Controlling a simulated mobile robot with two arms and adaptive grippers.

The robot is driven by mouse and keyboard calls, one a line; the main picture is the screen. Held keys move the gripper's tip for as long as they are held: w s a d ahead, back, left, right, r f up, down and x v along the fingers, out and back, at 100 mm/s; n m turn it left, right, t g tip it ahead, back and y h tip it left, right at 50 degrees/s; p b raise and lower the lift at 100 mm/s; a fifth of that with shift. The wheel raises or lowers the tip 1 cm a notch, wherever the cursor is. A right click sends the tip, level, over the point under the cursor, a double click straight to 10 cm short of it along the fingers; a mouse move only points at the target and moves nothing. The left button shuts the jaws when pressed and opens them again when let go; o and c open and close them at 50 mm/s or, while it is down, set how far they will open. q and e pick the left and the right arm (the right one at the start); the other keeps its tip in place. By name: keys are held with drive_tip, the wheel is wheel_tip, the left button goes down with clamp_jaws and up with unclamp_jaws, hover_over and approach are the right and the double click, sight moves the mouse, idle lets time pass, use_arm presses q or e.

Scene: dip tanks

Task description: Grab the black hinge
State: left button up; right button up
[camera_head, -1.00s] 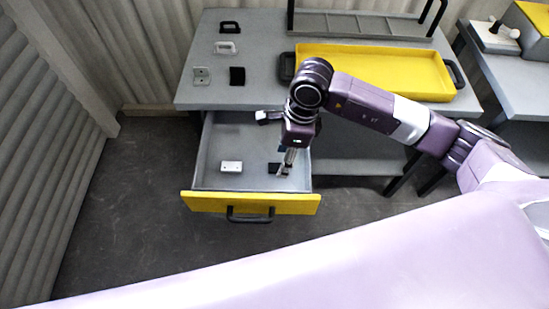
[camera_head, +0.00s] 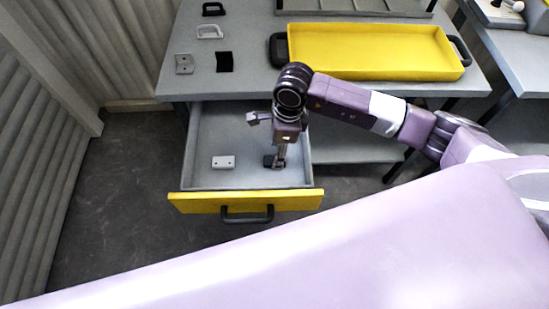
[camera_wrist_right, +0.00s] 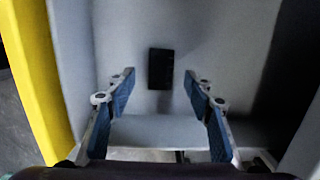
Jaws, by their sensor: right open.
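A small black hinge (camera_head: 268,160) lies on the floor of the open drawer (camera_head: 205,140), partly hidden by my right gripper in the head view. In the right wrist view the black hinge (camera_wrist_right: 160,68) is a dark upright rectangle on the grey drawer floor, just beyond and between the fingertips. My right gripper (camera_head: 279,164) points down into the drawer beside the hinge. Its blue-padded fingers (camera_wrist_right: 159,80) are spread wide with nothing between them. My left gripper is not in view.
A white two-holed block (camera_head: 223,162) lies left of the hinge in the drawer. The yellow drawer front (camera_head: 190,203) has a black handle. Above, the grey table (camera_head: 240,25) holds a yellow tray (camera_head: 370,50), a black square (camera_head: 224,62), a grey plate (camera_head: 184,64) and two handles.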

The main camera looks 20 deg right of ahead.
sight(268, 161)
wheel_tip(268, 161, down, 3)
drive_tip(key=shift+w+a+f, duration=0.1)
drive_tip(key=shift+w+a, duration=0.05)
drive_tip(key=shift+c, duration=0.3)
clamp_jaws()
